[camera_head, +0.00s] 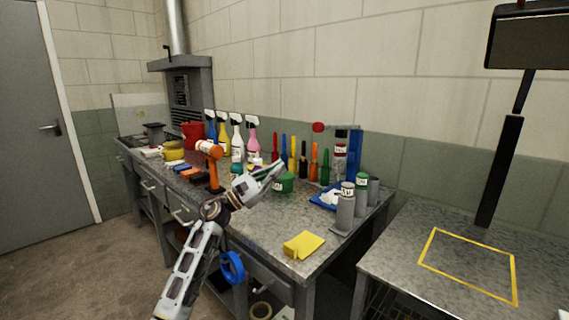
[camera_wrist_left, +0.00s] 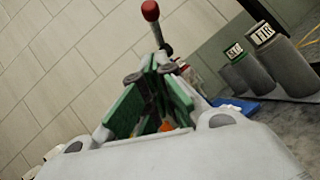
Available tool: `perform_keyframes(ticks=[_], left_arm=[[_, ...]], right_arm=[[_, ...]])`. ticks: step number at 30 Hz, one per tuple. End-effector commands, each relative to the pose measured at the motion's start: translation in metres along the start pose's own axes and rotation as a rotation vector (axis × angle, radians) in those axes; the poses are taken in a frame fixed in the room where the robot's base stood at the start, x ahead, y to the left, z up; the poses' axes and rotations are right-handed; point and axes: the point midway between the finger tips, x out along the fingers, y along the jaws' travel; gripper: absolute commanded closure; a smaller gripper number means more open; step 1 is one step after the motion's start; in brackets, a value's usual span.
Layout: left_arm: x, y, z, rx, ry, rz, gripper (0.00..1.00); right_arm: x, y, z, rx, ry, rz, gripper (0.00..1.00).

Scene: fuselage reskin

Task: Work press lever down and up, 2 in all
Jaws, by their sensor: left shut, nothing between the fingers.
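The press lever shows as a red ball knob (camera_head: 318,127) at the back of the workbench, in front of the wall. In the left wrist view the red knob (camera_wrist_left: 150,11) tops a short rod beyond my fingers. My left gripper (camera_head: 279,168) is shut and empty over the bench, left of and nearer than the knob, and apart from it. In the left wrist view its green-padded fingers (camera_wrist_left: 157,88) come together below the knob. The lower part of the lever is hidden behind tools and my fingers. My right gripper is in neither view.
Several coloured tools and spray bottles (camera_head: 237,137) stand along the wall. An orange hammer (camera_head: 211,165) stands left of my gripper. Grey labelled cylinders (camera_head: 345,207) stand at the right end. A yellow block (camera_head: 303,245) lies at the front; bench surface around it is clear.

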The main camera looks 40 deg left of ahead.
Motion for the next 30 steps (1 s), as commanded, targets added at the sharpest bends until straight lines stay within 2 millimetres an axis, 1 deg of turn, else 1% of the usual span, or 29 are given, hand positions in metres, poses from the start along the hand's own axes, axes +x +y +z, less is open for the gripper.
perform_keyframes(ticks=[19, 25, 29, 30], left_arm=[[0.063, 0.001, 0.001, 0.001, -0.001, -0.001, 1.0], [0.082, 0.001, 0.001, 0.001, 0.0, 0.0, 1.0], [0.094, 0.001, 0.001, 0.002, -0.001, -0.001, 1.0], [0.098, 0.001, 0.006, 0.003, -0.002, -0.002, 1.0]], right_arm=[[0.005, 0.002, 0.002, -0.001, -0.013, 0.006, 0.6], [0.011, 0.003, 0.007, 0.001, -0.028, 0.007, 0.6], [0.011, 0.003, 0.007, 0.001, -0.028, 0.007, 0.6], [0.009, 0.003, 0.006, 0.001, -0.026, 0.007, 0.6]])
